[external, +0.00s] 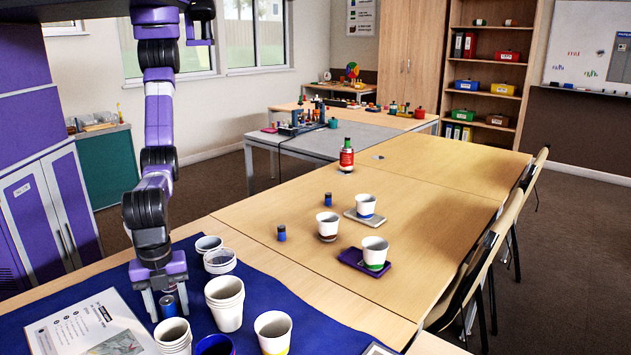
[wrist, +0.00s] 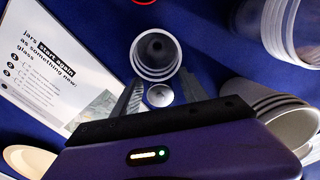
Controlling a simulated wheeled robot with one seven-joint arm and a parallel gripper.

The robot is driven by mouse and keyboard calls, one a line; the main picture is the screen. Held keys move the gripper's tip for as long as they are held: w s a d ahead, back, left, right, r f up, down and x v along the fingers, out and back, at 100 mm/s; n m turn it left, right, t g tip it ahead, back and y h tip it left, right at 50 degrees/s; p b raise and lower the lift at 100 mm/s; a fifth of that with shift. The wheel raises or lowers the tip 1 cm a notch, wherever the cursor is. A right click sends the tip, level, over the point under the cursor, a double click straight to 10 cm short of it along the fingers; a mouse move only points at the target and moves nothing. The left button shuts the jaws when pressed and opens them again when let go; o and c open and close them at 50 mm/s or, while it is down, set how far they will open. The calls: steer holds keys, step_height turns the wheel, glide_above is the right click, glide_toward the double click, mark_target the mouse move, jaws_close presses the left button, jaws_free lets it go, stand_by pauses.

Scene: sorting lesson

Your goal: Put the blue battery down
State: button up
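The blue battery (external: 168,307) stands upright on the blue mat in the external view. In the wrist view its round silvery top (wrist: 160,95) lies between my two fingers. My gripper (external: 167,304) points straight down, with one finger on each side of the battery. In the wrist view my gripper (wrist: 160,92) appears open, with a narrow gap beside the battery.
White cups (external: 225,302) crowd the mat (external: 300,310) right of my gripper, and a printed sheet (external: 90,328) lies left. A cup with a dark inside (wrist: 155,55) is close to the battery. Two more batteries (external: 281,233) (external: 328,199) stand on the table.

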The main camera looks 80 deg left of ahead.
mark_target(167, 298)
step_height(167, 298, up, 11)
steer(key=shift+f+p, duration=0.1)
steer(key=shift+p, duration=0.3)
steer(key=shift+r+p, duration=0.75)
steer(key=shift+r, duration=0.05)
